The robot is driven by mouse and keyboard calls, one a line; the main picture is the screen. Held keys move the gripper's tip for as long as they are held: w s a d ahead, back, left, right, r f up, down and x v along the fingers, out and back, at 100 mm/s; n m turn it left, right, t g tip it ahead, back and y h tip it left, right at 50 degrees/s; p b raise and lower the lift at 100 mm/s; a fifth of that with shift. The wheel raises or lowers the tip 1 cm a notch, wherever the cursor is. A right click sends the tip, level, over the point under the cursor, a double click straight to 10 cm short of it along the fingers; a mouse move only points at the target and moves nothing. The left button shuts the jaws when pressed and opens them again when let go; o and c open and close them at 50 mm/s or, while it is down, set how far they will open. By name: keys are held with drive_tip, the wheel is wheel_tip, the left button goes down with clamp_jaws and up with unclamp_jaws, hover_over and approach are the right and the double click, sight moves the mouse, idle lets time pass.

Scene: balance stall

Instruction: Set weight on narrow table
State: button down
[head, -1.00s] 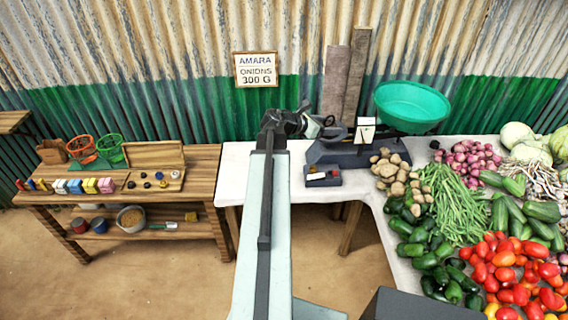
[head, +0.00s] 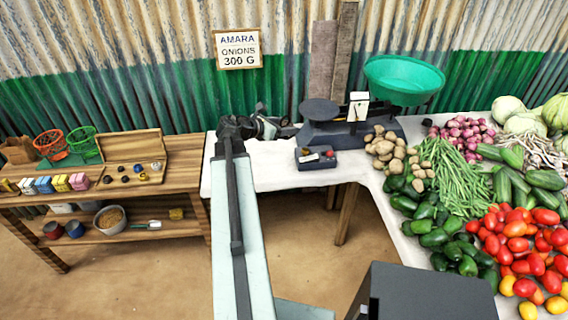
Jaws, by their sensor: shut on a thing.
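My gripper (head: 284,128) is over the back of the white counter (head: 285,165), left of the balance scale (head: 350,130). It is shut on a small dark weight, mostly hidden by the fingers. The scale has a flat dark pan (head: 320,109) on its left and a green bowl (head: 404,80) on its right. More small weights, dark and brass, sit in an open wooden box (head: 150,147) on the wooden bench (head: 185,178) at left. I cannot tell which surface is the narrow table.
A small dark box (head: 316,161) lies in front of the scale. Potatoes (head: 388,150), onions, beans, peppers and tomatoes (head: 520,255) crowd the right of the counter. Colored blocks (head: 52,184) and wire baskets stand on the bench. A sign (head: 238,49) hangs on the wall.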

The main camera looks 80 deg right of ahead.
drive_tip(key=w+a+f+n+t+b, duration=0.1)
drive_tip(key=w+a+f+b, duration=0.1)
drive_tip(key=w+f+b, duration=0.4)
drive_tip(key=w+a+f+h+b, duration=0.1)
drive_tip(key=w+a+f+b, duration=0.15)
drive_tip(key=f+b, duration=0.65)
drive_tip(key=w+a+f+n+t+b, duration=0.1)
drive_tip(key=w+f+b, duration=0.45)
drive_tip(key=f, duration=0.35)
drive_tip(key=b, duration=0.2)
hover_over(259, 167)
drive_tip(key=shift+f+h, duration=0.3)
drive_tip(key=shift+f, duration=0.55)
wheel_tip(259, 167, down, 4)
drive_tip(key=b, duration=0.4)
drive_tip(key=shift+r, duration=0.25)
drive_tip(key=shift+f, duration=0.1)
drive_tip(key=shift+c, duration=2)
unclamp_jaws()
